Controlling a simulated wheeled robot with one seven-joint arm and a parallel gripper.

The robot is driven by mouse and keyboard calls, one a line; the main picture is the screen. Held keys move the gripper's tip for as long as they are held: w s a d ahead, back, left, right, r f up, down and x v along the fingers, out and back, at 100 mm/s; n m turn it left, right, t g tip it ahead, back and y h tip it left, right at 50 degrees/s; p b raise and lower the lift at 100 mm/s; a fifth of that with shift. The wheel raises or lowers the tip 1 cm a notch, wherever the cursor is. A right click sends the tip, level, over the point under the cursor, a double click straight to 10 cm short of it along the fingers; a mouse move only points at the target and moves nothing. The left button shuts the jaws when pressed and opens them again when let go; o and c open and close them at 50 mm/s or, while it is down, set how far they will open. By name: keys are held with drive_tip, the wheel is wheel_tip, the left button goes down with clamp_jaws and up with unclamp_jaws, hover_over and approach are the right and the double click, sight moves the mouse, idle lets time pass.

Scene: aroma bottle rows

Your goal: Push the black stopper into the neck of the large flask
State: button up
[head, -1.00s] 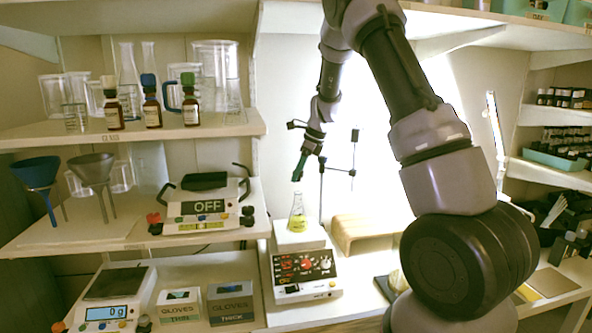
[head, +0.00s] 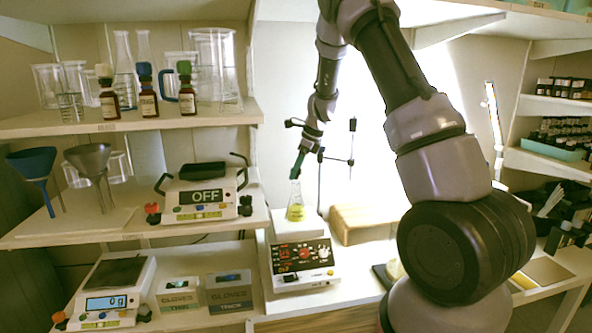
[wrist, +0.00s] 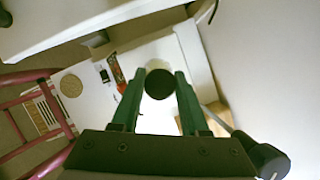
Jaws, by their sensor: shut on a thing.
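The large flask (head: 296,211) is clear glass with yellow liquid and stands upright on the white hotplate stirrer (head: 302,250) in the head view. My gripper (head: 295,174) points down with its green fingers right at the top of the flask's neck. In the wrist view, my gripper (wrist: 159,76) is shut on the round black stopper (wrist: 159,86), which sits between the fingertips. The stopper is too small to make out in the head view. The flask is hidden behind the stopper and fingers in the wrist view, so I cannot tell whether the stopper touches the neck.
A thin metal stand (head: 351,150) rises just right of the flask. A wooden block (head: 365,224) lies to the right of the hotplate. Shelves on the left hold a second device reading OFF (head: 205,196), funnels (head: 88,160) and brown bottles (head: 148,105).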

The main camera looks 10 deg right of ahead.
drive_tip(key=shift+f, duration=0.3)
idle(0.4)
drive_tip(key=shift+f, duration=0.4)
drive_tip(key=shift+f, duration=0.7)
drive_tip(key=o, duration=1.2)
drive_tip(key=shift+r, duration=0.15)
drive_tip(key=shift+r, duration=3.4)
